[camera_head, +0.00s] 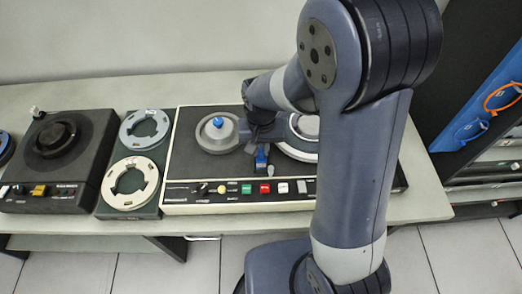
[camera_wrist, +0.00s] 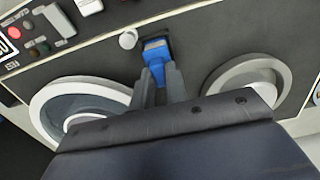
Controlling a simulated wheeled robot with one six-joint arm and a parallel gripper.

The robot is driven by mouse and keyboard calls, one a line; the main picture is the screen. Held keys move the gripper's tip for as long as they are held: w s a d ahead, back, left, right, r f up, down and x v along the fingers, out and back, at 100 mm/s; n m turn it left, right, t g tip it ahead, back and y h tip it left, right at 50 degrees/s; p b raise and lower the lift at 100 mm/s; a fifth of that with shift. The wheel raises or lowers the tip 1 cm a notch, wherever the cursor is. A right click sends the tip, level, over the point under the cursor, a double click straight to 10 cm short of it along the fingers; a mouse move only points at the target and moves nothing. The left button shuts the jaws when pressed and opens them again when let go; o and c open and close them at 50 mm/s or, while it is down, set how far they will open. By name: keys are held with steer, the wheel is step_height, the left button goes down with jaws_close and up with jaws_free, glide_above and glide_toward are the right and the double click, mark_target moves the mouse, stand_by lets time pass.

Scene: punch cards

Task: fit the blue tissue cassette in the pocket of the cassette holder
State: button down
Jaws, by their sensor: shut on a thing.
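The blue tissue cassette (camera_wrist: 156,54) is held between the two grey fingers of my gripper (camera_wrist: 159,72) in the wrist view. Its far end lies against a dark patch of the deck; I cannot tell whether it is in a pocket or just above the surface. In the head view the blue cassette (camera_head: 261,158) shows just below my gripper (camera_head: 261,146), over the middle of the large reel deck. I cannot pick out the cassette holder clearly; the arm and fingers hide part of that area.
A pale round knob (camera_wrist: 127,39) stands close beside the cassette. Two reels flank my gripper, a grey one (camera_wrist: 235,75) and a white-rimmed one (camera_wrist: 58,92). A row of coloured buttons (camera_head: 265,188) lines the deck's front. Two ring reels (camera_head: 131,183) and a black turntable (camera_head: 85,125) stand left.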

mark_target(261, 151)
steer(key=shift+r+p, duration=1.75)
steer(key=shift+r, duration=0.75)
